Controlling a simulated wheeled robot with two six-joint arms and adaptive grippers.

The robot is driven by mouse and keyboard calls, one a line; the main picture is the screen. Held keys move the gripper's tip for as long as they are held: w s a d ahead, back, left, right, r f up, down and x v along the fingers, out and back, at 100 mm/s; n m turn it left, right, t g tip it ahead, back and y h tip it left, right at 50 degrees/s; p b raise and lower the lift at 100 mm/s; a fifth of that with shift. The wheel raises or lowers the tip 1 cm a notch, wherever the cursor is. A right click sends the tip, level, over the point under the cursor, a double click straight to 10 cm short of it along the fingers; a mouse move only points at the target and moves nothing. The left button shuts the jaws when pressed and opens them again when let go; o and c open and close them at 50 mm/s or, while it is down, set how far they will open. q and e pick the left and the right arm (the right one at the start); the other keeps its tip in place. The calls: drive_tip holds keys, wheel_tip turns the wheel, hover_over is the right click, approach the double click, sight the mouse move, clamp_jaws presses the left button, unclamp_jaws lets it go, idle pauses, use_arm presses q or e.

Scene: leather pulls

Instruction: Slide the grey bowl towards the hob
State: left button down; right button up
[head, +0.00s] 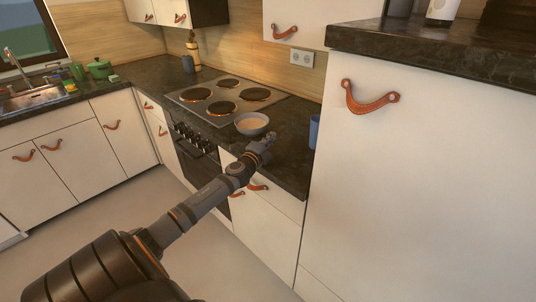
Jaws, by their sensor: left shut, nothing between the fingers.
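The grey bowl (252,124) stands upright on the dark counter, close to the near right corner of the hob (222,94). Its inside looks pale brown. My left gripper (268,141) is shut and empty at the bowl's near right side, low over the counter. I cannot tell whether it touches the bowl. The hob has several round dark plates with orange rims. My right gripper is not in view.
A blue cup (314,131) stands right of the bowl, against the tall white cabinet (400,180). A dark bottle-like thing (193,52) and a blue-grey container (187,63) stand behind the hob. A green pot (99,69) is far left, near the sink (32,97).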

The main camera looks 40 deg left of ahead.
use_arm(q)
drive_tip(key=s, duration=0.1)
drive_tip(key=s+a+f+b, duration=0.1)
drive_tip(key=s, duration=0.1)
drive_tip(key=s+f, duration=0.1)
drive_tip(key=shift+s+a+b, duration=0.2)
drive_tip(key=shift+s+b, duration=0.15)
drive_tip(key=shift+s+d+r+p, duration=0.2)
drive_tip(key=shift+s+r+p, duration=0.15)
drive_tip(key=shift+s, duration=0.15)
drive_tip(key=shift+s+d+r, duration=0.25)
drive_tip(key=shift+s+d, duration=0.3)
drive_tip(key=shift+s, duration=0.15)
drive_tip(key=shift+a+f, duration=0.15)
drive_tip(key=shift+a, duration=0.05)
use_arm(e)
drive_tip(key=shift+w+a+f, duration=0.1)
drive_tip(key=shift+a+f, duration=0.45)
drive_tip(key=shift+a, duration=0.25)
use_arm(q)
drive_tip(key=shift+d, duration=0.15)
